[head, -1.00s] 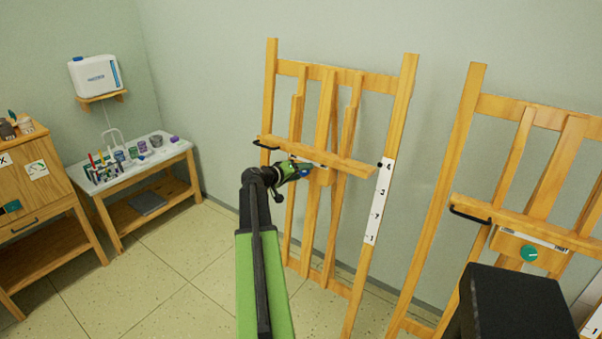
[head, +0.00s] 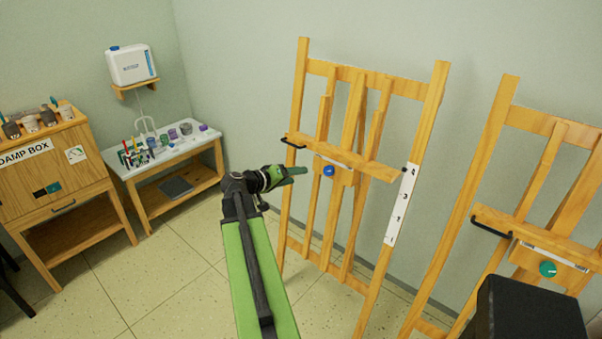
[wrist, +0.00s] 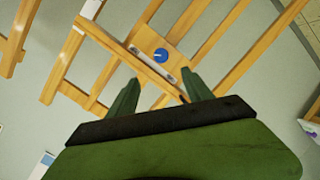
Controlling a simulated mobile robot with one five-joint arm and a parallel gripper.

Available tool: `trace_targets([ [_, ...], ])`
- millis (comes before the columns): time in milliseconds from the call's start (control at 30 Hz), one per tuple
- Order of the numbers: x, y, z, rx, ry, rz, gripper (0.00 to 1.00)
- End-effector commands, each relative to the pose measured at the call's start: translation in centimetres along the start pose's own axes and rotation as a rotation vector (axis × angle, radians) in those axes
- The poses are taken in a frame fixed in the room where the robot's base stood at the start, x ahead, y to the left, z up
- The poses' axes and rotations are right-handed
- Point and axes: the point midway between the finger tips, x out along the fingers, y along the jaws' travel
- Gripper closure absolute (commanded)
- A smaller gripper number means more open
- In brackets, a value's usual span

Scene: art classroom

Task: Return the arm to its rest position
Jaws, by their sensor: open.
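My arm reaches up from the bottom of the head view, with its green link in front. The easel's blue knob (head: 328,171) is just right of the fingertips in the head view. In the wrist view the blue knob (wrist: 160,55) lies beyond the fingers, apart from them.
A second easel (head: 487,222) with a green knob (head: 548,269) stands at right. A sink table (head: 183,152) and a damp box cabinet (head: 50,175) stand at left. A white container (head: 131,64) sits on a wall shelf. The tiled floor (head: 165,275) between is clear.

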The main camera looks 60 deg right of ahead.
Motion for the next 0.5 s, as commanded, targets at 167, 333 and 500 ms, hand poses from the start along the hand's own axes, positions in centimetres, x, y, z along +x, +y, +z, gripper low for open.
trace_targets([
  [167, -0.02, -0.04, 0.01, 0.0, 0.0, 0.0, 0.41],
  [333, -0.01, -0.04, 0.01, 0.0, 0.0, 0.0, 0.41],
  [500, -0.77, -0.7, -0.42, -0.005, 0.012, -0.009, 0.41],
])
